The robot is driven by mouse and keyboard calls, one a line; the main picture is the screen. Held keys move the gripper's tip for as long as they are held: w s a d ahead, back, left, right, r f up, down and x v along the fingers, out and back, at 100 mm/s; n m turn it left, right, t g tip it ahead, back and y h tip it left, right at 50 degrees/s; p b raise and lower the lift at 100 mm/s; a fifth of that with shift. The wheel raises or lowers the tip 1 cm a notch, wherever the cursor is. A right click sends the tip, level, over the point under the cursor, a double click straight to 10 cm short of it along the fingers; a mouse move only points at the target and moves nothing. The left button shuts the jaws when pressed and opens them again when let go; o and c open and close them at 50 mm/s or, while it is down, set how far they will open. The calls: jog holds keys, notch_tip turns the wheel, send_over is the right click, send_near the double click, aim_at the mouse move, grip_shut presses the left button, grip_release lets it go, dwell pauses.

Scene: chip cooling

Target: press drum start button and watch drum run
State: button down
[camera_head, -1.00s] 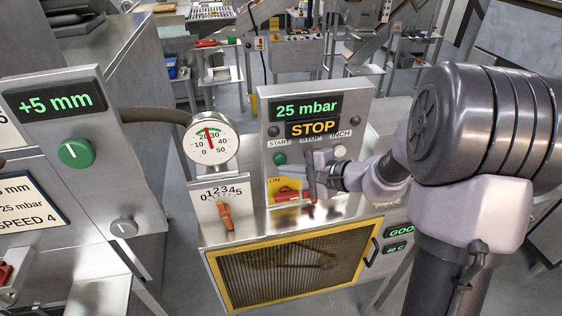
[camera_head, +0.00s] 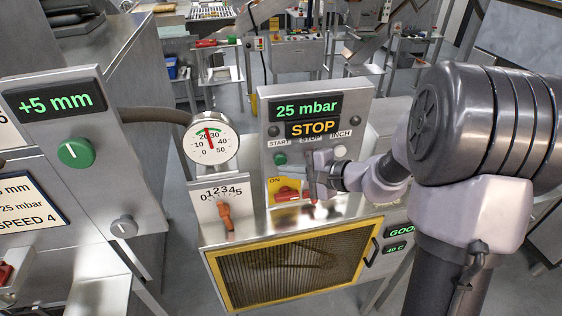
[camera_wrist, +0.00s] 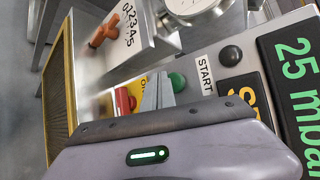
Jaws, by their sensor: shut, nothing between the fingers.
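The green START button (camera_head: 280,159) is on the upright metal control panel (camera_head: 360,110), below the displays. It also shows in the wrist view (camera_wrist: 178,82), just beyond the fingertips. My gripper (camera_head: 312,180) is shut and empty, in front of the panel to the lower right of the button. In the wrist view its fingertips (camera_wrist: 158,90) point toward the button, apparently apart from it; the exact gap is unclear. The black display reads STOP (camera_head: 312,128) in orange, with 25 mbar above in green. The drum area sits behind a yellow-framed mesh guard (camera_head: 232,283), its inside dim.
A yellow and red ON switch (camera_head: 288,190) lies close below the button. A dial gauge (camera_head: 211,143) and an orange lever (camera_head: 226,217) on a numbered plate stand to the left. The white INCH button (camera_head: 340,151) is to the right.

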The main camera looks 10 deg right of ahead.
jog(key=shift+w+f, duration=0.1)
jog(key=shift+w, duration=0.1)
jog(key=shift+w+b, duration=0.25)
jog(key=shift+b, duration=0.15)
jog(key=shift+w, duration=0.5)
dwell(0.8)
jog(key=shift+s+b, duration=0.1)
jog(key=shift+b, duration=0.3)
jog(key=shift+s+b, duration=0.45)
jog(key=shift+s, duration=0.35)
